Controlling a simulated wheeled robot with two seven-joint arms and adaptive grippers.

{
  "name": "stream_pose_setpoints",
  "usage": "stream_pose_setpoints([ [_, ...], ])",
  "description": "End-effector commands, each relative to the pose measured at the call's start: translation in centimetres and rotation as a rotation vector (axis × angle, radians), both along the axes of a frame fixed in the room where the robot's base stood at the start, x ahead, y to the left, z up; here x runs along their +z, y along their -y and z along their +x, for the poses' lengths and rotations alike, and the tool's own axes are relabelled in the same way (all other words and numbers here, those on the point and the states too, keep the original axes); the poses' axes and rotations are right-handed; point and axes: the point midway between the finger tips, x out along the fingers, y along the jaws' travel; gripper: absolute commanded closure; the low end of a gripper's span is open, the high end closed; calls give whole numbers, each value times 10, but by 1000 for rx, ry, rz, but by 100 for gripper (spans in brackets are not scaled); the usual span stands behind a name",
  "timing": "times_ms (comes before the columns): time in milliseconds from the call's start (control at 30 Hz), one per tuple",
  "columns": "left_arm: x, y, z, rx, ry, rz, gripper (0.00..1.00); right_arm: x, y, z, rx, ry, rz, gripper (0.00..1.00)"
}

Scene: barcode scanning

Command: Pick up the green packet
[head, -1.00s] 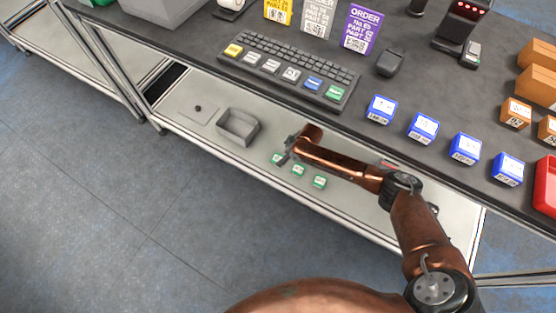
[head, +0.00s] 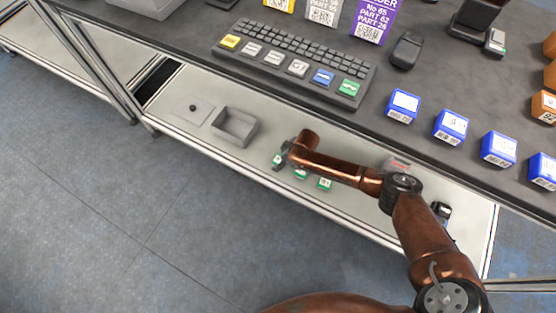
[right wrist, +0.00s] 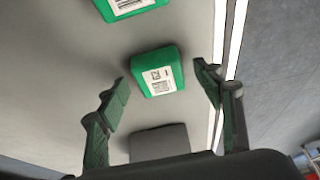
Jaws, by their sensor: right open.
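Several small green packets with white labels lie on the pale lower shelf. In the right wrist view the right gripper (right wrist: 161,84) is open and empty. A green packet (right wrist: 160,71) shows between and just beyond its fingertips, apart from both fingers. Another green packet (right wrist: 128,8) is cut by the top edge. My left gripper is not in view.
A grey open bin (head: 252,139) stands on the lower shelf (head: 190,135), left of the packets. The dark upper table (head: 235,75) overhangs behind, with a keyboard (head: 300,63) and blue boxes (head: 450,125). The shelf's front rail runs close to the packets.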

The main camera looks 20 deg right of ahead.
Motion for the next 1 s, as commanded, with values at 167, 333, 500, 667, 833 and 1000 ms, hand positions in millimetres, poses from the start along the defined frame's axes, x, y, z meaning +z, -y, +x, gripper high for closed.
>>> stream_pose_setpoints([
  [167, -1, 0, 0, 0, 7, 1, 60, 0, 0, 1, 0, 1, 0, 39],
  [333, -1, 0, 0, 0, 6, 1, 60, 0, 0, 1, 0, 1, 0, 44],
  [500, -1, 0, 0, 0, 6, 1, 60, 0, 0, 1, 0, 1, 0, 56],
  [667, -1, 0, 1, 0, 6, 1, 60, 0, 0, 1, 0, 1, -1, 67],
  [833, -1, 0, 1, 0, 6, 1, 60, 0, 0, 0, -1, 0, 0, 78],
  [1000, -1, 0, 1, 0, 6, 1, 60, 0, 0, 1, -1, 1, 0, 88],
])
